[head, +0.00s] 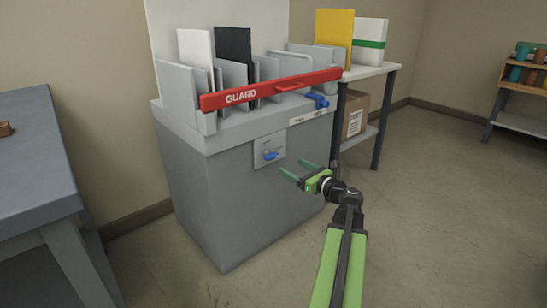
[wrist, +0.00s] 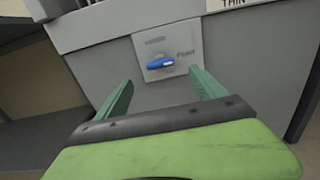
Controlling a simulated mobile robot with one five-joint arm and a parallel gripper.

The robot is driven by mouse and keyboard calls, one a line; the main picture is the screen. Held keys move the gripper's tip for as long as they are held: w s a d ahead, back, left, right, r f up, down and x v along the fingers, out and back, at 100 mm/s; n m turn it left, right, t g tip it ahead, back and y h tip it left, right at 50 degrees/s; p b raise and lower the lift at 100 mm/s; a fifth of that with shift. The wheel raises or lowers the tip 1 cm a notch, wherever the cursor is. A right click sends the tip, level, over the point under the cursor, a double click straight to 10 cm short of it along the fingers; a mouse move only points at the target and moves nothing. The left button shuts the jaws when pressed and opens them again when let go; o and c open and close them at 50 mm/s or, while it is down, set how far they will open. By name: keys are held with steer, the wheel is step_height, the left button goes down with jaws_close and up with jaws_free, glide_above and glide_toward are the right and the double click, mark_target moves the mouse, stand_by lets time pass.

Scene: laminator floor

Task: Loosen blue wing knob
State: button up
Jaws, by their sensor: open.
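The blue wing knob (head: 270,155) sits on a light plate (head: 263,147) on the front of the grey laminator cabinet (head: 225,200). In the wrist view the blue wing knob (wrist: 160,64) lies roughly sideways, with lettering above it and to its right. My gripper (head: 306,169) is open and empty, to the right of and a little below the knob in the head view. In the wrist view my gripper's two green fingers (wrist: 157,88) point toward the plate, with the knob beyond and between them. They appear apart from it.
A red guard bar (head: 270,88) spans the cabinet top, with a second blue knob (head: 318,101) near its right end. A grey table (head: 35,150) stands at left and a shelf (head: 372,72) behind at right. Floor at right is clear.

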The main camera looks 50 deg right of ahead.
mark_target(274, 156)
steer(key=w, duration=0.8)
steer(key=w+d, duration=0.1)
steer(key=w, duration=0.3)
steer(key=shift+w, duration=0.25)
steer(key=shift+a, duration=0.1)
